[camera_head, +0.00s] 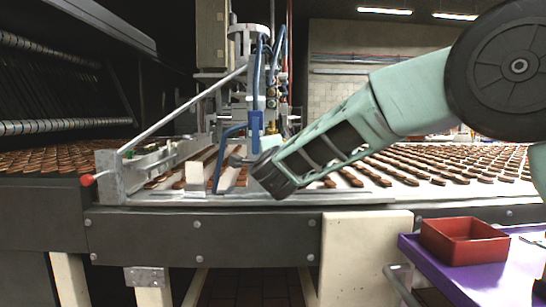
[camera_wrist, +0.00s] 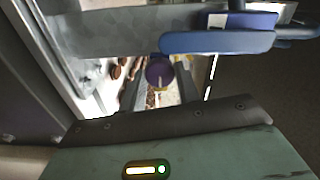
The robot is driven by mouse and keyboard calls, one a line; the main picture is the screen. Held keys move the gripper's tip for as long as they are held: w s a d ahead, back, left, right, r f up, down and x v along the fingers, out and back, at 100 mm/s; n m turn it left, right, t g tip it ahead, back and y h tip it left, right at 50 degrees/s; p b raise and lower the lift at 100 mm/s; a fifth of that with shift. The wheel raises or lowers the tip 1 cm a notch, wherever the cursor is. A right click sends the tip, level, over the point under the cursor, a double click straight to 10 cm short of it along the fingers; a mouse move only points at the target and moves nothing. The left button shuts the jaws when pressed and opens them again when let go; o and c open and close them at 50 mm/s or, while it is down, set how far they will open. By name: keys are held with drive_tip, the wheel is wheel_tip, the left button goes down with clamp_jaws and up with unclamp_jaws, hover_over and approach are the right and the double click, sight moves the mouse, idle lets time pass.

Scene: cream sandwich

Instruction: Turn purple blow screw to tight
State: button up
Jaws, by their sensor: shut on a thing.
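The purple screw (camera_wrist: 158,71) has a round knob, seen in the middle of the wrist view. My gripper (camera_wrist: 160,86) has its two grey fingers on either side of the knob and is shut on it. The exact contact is dark and partly hidden. In the head view my arm reaches in from the right, and its black wrist end is low in front of the machine (camera_head: 248,45). The fingers and the purple screw cannot be made out there.
A blue bar (camera_wrist: 218,42) and metal frame lie close above the screw in the wrist view. Blue hoses hang by the machine. Rows of brown biscuits (camera_head: 420,165) cover the conveyor. A red bin (camera_head: 462,240) stands on a purple cart (camera_head: 436,268) at lower right.

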drive_tip(key=o, duration=1)
drive_tip(key=shift+s, duration=0.1)
drive_tip(key=s, duration=1.7)
drive_tip(key=shift+s, duration=0.15)
